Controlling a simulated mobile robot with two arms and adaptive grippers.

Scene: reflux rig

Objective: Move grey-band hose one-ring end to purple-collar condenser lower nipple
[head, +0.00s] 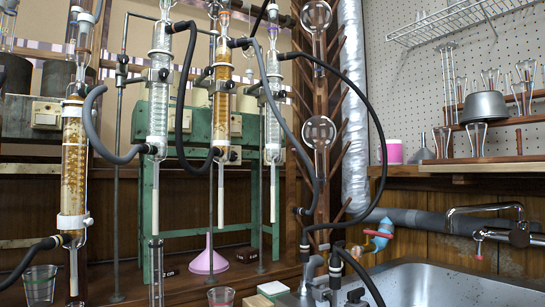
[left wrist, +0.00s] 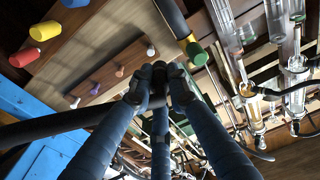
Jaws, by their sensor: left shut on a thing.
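My left gripper (left wrist: 160,82) shows in the left wrist view, its blue-grey fingers closed together at the tips. A thick dark hose (left wrist: 60,123) runs from the left edge into the fingers, which appear shut on it; no grey band or ring shows on it. In the head view several glass condensers stand in a row: an amber one (head: 76,150) at left, a clear one (head: 160,75), another amber one (head: 222,95) and a clear one (head: 272,110). Hoses join their side nipples. I cannot make out which collar is purple. My right gripper is in neither view.
A grey hose (head: 94,125) and a black hose (head: 372,115) loop among the condensers. A sink (head: 440,285) with a tap lies at right. A pink funnel (head: 209,257) stands below. In the left wrist view, coloured pegs (left wrist: 47,31) line a wooden board.

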